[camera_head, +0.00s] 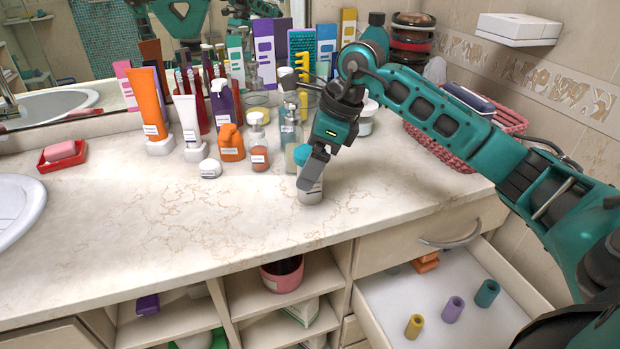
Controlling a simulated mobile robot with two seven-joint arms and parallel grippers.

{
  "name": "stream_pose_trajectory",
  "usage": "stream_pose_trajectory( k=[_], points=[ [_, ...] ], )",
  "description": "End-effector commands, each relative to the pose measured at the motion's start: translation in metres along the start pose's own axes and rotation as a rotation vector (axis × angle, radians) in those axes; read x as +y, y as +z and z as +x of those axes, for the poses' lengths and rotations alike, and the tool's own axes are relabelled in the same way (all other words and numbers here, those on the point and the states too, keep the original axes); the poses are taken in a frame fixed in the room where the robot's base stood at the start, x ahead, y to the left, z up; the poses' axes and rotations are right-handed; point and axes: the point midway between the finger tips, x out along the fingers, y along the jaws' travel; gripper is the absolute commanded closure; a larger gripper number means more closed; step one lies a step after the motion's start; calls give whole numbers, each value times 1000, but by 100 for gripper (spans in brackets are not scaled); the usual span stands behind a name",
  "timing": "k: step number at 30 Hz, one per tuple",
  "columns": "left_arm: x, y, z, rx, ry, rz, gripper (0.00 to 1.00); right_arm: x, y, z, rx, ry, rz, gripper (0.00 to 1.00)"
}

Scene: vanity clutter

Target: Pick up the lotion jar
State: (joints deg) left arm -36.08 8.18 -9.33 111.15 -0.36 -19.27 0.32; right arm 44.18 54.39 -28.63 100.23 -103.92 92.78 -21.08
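My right gripper (312,172) points down near the front middle of the counter, with a grey finger in front of a small pale jar (310,196). The jar stands upright on the counter and carries a label; the finger hides much of its upper part. A teal rounded piece shows just behind the finger. I cannot tell whether the fingers are closed on the jar. Two other white jars, a small one (210,168) to the left and one (366,122) behind the arm, could also be the lotion jar; their labels are unreadable. My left gripper is not in view.
Pump bottles (259,145), an orange bottle (231,145) and tubes (187,122) crowd the back. A pink basket (445,150) lies behind my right arm. A soap dish (62,157) and sink are left. The front counter is clear; an open drawer (390,290) juts out below.

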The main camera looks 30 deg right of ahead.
Motion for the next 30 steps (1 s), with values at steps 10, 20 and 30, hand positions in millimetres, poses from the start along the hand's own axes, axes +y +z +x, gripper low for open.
stream_pose_trajectory(
  k=[10, 20, 30],
  points=[
    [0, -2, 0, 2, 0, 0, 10, 0, 0, 25, 0, -1, 0, 9],
    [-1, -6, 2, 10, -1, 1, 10, 0, 0, 24, 0, -1, 0, 30],
    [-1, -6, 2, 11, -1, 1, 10, 0, 0, 24, 0, -1, 0, 63]
  ],
)
